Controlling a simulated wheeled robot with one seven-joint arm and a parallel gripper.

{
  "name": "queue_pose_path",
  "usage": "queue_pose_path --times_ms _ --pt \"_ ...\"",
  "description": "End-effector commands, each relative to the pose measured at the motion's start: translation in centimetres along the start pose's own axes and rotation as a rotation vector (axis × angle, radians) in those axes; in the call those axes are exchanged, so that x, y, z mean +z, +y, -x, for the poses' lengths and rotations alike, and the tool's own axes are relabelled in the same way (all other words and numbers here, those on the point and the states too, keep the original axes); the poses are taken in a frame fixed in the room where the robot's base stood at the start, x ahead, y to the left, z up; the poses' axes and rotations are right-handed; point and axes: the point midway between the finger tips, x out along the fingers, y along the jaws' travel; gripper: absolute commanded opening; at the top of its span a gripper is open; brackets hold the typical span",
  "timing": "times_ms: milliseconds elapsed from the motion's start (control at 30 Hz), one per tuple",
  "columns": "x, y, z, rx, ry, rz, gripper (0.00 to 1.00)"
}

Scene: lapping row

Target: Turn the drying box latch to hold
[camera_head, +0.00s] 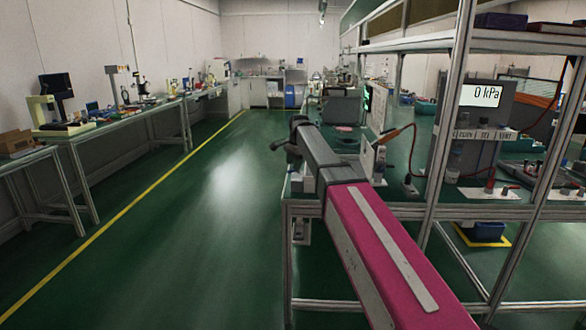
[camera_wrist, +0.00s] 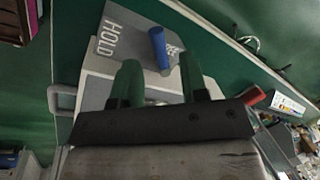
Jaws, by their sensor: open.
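The latch shows in the wrist view as a blue lever (camera_wrist: 158,47) on a grey plate (camera_wrist: 130,30). The word HOLD stands on the plate to the left of the lever. A second word right of the lever is partly covered and I cannot read it whole. My gripper (camera_wrist: 159,66) is open, with one green finger on each side below the lever. I cannot tell whether a finger touches the lever. In the head view my arm hides much of that place, and I cannot make out the latch.
A grey handle (camera_wrist: 62,99) is left of the fingers and a red part (camera_wrist: 253,96) is to the right. In the head view a shelf post (camera_head: 447,120) stands right of my arm, near an orange cable (camera_head: 411,150). The green aisle floor (camera_head: 200,220) is clear.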

Motion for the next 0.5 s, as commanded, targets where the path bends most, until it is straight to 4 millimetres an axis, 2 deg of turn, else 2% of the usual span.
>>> queue_pose_path --times_ms 200,500 --pt "0.0 0.0 -2.1 0.001 0.0 0.0 0.4" --pt "0.0 0.0 -2.5 -0.001 0.0 0.0 0.4"
